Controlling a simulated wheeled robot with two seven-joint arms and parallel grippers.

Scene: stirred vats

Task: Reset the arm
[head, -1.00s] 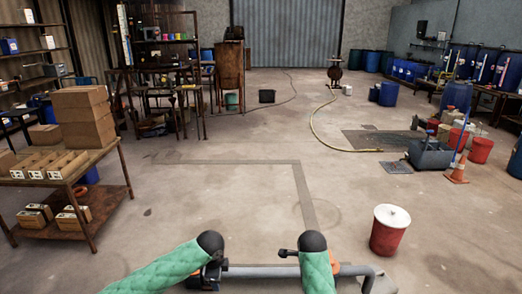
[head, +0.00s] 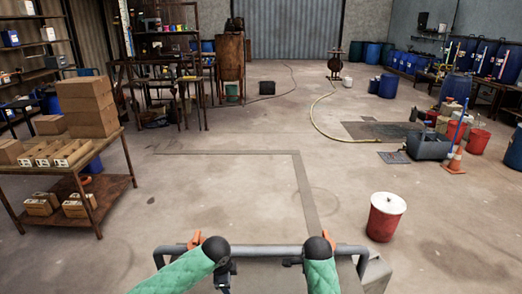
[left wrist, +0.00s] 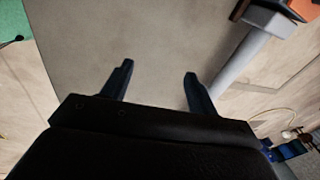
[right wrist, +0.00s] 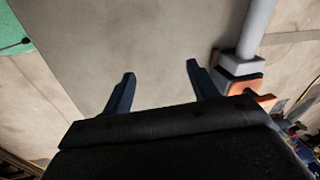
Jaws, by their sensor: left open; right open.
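My two arms in green padded sleeves come in at the bottom of the head view, bent at dark round joints. My left gripper (left wrist: 157,80) is open in the left wrist view, with nothing between its two dark fingers. My right gripper (right wrist: 160,71) is open and empty in the right wrist view. Both are over a plain grey-beige surface with a grey bar beside it. In the head view the hands are mostly hidden behind the arm joints.
A grey bar (head: 262,249) with orange clamps runs across in front of the arms. A red bucket with a white lid (head: 386,216) stands on the floor to the right. A table (head: 106,148) with cardboard boxes (head: 86,106) stands at the left. The middle floor is clear.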

